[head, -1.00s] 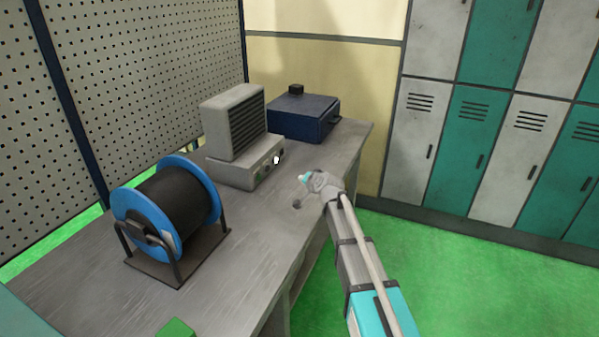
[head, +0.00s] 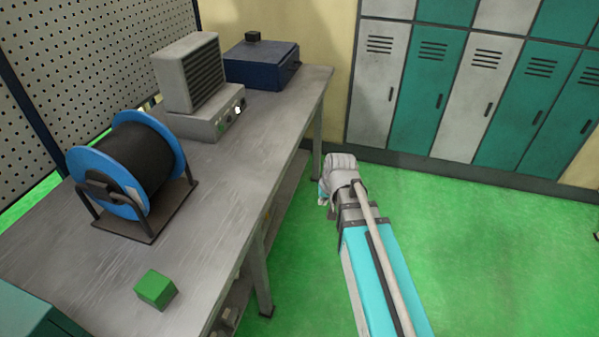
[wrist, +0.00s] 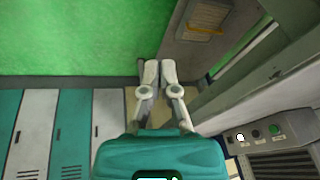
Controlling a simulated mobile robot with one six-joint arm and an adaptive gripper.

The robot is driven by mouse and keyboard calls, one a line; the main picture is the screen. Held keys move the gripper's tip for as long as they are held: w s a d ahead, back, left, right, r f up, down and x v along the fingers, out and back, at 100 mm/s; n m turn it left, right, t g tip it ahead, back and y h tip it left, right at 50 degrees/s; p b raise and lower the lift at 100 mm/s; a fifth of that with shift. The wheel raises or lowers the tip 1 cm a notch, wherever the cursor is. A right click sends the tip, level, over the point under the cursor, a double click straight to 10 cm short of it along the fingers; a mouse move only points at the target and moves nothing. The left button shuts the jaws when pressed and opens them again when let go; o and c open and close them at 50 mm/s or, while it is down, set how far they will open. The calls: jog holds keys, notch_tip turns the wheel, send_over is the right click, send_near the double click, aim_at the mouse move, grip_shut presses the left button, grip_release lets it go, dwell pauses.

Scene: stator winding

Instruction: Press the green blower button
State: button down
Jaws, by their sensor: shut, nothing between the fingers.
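The grey blower (head: 190,78) stands on the bench with its slatted face to the right. Its base front carries a small green button (head: 220,127) and a white round control. In the wrist view the blower's panel lies at lower right, with the green button (wrist: 274,129) beside a dark control and the white one. My gripper (wrist: 159,66) is shut and empty, left of the panel and apart from it. In the head view my arm's end is over the green floor, right of the bench edge; the fingers are mostly hidden there.
The workbench (head: 240,165) also holds a blue-rimmed cable spool (head: 105,180), a green cube (head: 155,289) and a dark blue box (head: 262,68). Lockers (head: 420,90) line the back wall. The green floor between bench and lockers is clear.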

jog(key=s+d+f+g+h+b, duration=0.1)
jog(key=s+d+f+g+b, duration=0.2)
jog(key=s+d+f+b, duration=0.2)
jog(key=s+f+b, duration=0.2)
jog(key=s+f, duration=0.2)
jog(key=s, duration=0.2)
jog(key=shift+f+h+b, duration=0.3)
jog(key=shift+b, duration=0.05)
